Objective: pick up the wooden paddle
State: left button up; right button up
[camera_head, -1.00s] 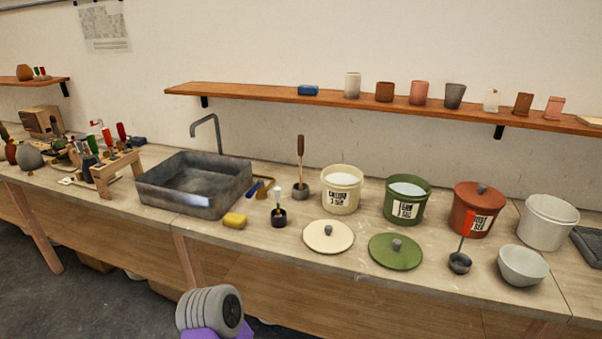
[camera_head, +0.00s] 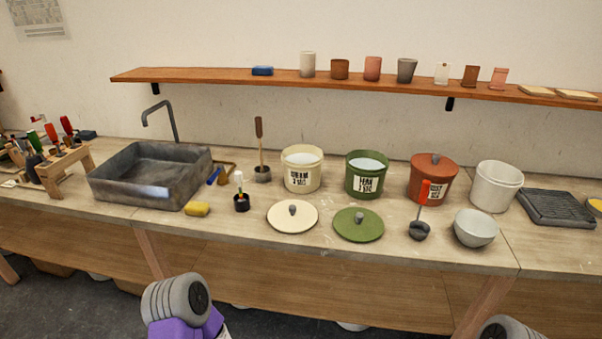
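The wooden paddle (camera_head: 259,130) stands nearly upright behind the counter's middle, its lower end in a small grey holder (camera_head: 263,174). Its upper part is dark brown and its lower shaft is lighter. It is to the right of the grey sink (camera_head: 151,177) and to the left of the cream bucket (camera_head: 301,172). Only grey ribbed and purple parts of my arms show at the bottom edge, well below the counter top. Neither gripper's fingers are in view.
A green bucket (camera_head: 366,177) and a red lidded bucket (camera_head: 432,180) stand to the right. Cream (camera_head: 291,217) and green (camera_head: 358,226) lids lie in front. A black pot with a brush (camera_head: 241,201) and a yellow sponge (camera_head: 197,209) are nearer the front. A shelf (camera_head: 200,77) hangs above.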

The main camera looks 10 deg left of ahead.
aim_at(258, 125)
jog(key=k, duration=0.6)
jog(key=u, duration=0.7)
jog(key=i, duration=0.95)
jog(key=u, duration=0.45)
